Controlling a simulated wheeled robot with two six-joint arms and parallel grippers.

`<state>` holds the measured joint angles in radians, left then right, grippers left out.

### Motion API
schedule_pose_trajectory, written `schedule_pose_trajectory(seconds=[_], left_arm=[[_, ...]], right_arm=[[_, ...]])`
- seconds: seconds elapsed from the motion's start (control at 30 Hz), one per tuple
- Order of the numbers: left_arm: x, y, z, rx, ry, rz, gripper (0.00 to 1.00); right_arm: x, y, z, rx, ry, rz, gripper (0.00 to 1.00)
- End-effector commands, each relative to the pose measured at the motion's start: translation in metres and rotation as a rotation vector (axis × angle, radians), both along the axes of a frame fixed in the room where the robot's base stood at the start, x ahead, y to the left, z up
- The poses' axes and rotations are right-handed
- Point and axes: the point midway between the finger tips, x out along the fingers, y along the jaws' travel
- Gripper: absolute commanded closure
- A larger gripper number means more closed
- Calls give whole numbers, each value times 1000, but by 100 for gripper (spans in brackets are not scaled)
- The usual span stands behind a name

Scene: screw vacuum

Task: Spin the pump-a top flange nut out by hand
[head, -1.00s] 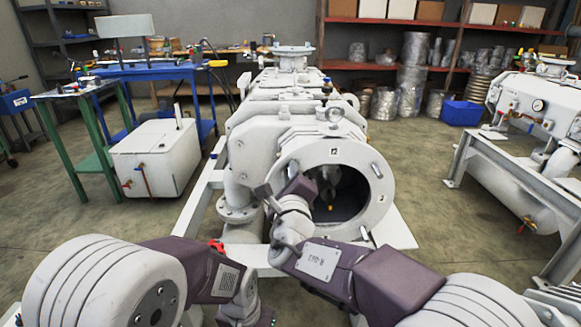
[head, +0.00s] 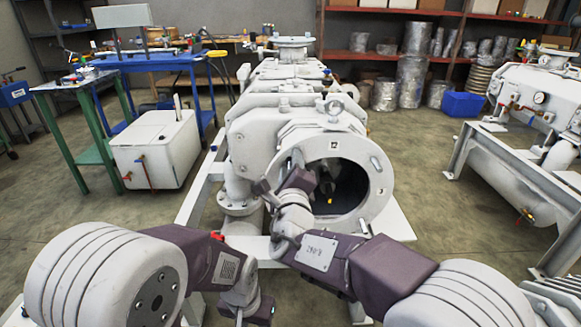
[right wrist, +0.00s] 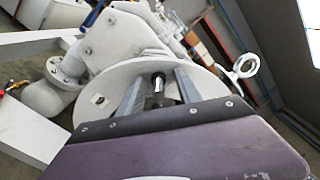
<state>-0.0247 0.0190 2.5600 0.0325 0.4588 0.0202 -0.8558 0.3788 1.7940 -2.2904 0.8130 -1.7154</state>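Pump-a (head: 262,130) stands in the middle of the head view, its round end flange (head: 377,205) facing me with a dark opening and small labels 12 and 3. My right gripper (head: 281,176) is at the left part of that flange. In the right wrist view its fingers (right wrist: 158,88) stand on either side of a dark stud with a bright tip (right wrist: 158,80). A dark nut (right wrist: 155,101) seems to sit low on it. Whether the fingers press on the nut I cannot tell. My left gripper (head: 254,312) hangs low at the bottom edge, partly cut off, away from the pump.
A white box unit (head: 155,150) and a green-legged bench (head: 75,90) stand at the left. A second pump (head: 540,100) on a grey frame stands at the right. A lifting eye (right wrist: 240,65) shows near the right gripper. Open floor lies between the machines.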

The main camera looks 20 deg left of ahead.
Motion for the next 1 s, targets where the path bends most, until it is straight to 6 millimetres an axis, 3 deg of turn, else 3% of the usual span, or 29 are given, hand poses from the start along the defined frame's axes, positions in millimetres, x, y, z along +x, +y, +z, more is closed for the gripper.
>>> schedule_pose_trajectory(seconds=[0.27,0.7,1.0], left_arm=[[0,0,2,0,0,0,64],[0,0,25,0,0,0,64],[0,0,25,0,0,0,64]], right_arm=[[-4,0,-1,-2,4,2,59],[-79,-21,1,-1,3,3,59],[-88,-25,-1,0,1,1,59]])
